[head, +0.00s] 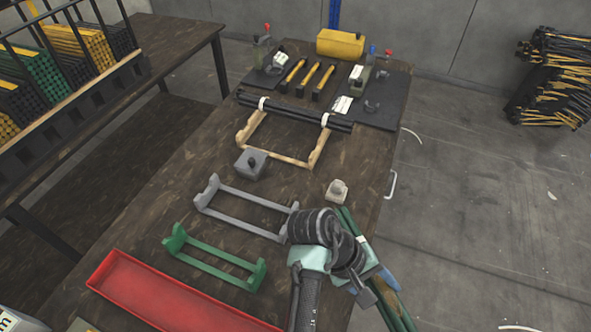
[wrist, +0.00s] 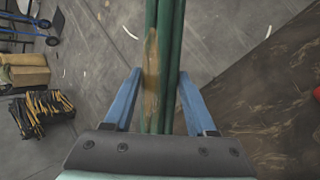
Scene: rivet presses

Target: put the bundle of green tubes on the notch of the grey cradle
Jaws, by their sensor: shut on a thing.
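My gripper (wrist: 162,100) is shut on a bundle of green tubes, its blue fingers on either side. The green tubes (wrist: 165,30) run straight away from the palm in the wrist view, with a tan patch on them. In the head view the bundle (head: 350,222) is at the lower right, over the table's right edge, partly hidden by my arm. The grey cradle (head: 246,195) stands empty on the table, left of my gripper, with a notched end piece at each side. My wrist partly covers its right end.
A green cradle (head: 215,257) and a red tray (head: 165,295) lie nearer than the grey cradle. A wooden cradle (head: 289,158) holding black tubes (head: 290,109) stands beyond it. A grey block (head: 251,164) and a pale block (head: 337,191) are between them. The floor right of the table is open.

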